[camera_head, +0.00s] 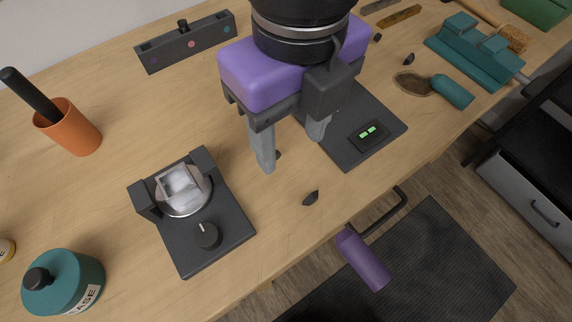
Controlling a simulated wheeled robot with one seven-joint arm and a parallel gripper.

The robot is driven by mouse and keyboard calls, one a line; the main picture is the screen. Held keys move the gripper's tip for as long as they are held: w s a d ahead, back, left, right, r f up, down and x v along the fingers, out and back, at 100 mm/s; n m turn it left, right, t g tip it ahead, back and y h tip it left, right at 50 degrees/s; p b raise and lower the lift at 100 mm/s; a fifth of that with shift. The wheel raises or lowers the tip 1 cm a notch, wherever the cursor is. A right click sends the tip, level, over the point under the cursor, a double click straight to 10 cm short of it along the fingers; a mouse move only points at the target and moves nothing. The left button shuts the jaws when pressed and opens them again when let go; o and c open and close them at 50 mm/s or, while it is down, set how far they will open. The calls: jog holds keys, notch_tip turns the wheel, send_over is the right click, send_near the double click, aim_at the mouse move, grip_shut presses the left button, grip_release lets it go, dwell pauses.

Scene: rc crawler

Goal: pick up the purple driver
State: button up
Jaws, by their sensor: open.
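A purple cylindrical handle (365,262) shows past the table's front edge, over the dark floor mat. A dark bent rod (393,207) runs from near its upper end back toward the table edge. I cannot tell how the handle is held up or whether it is the driver's. My gripper (291,155) has a purple body and two grey fingers. It is open and points down over the middle of the table, with nothing seen between the fingers. It is apart from the purple handle, up and to the left of it.
A dark fixture with a dial (207,235) stands left of centre. A black plate with a green display (369,135) lies right of my gripper. An orange cup (70,128), teal pot (65,285), dark rack (185,45) and teal holder (480,60) stand around. Small dark pieces (311,198) lie loose.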

aim_at(292, 171)
jog(key=shift+w+d+f, duration=0.2)
jog(key=shift+d, duration=0.05)
jog(key=shift+f, duration=0.35)
notch_tip(292, 171, down, 7)
jog(key=shift+s+a+r, duration=0.15)
grip_shut()
dwell(0.4)
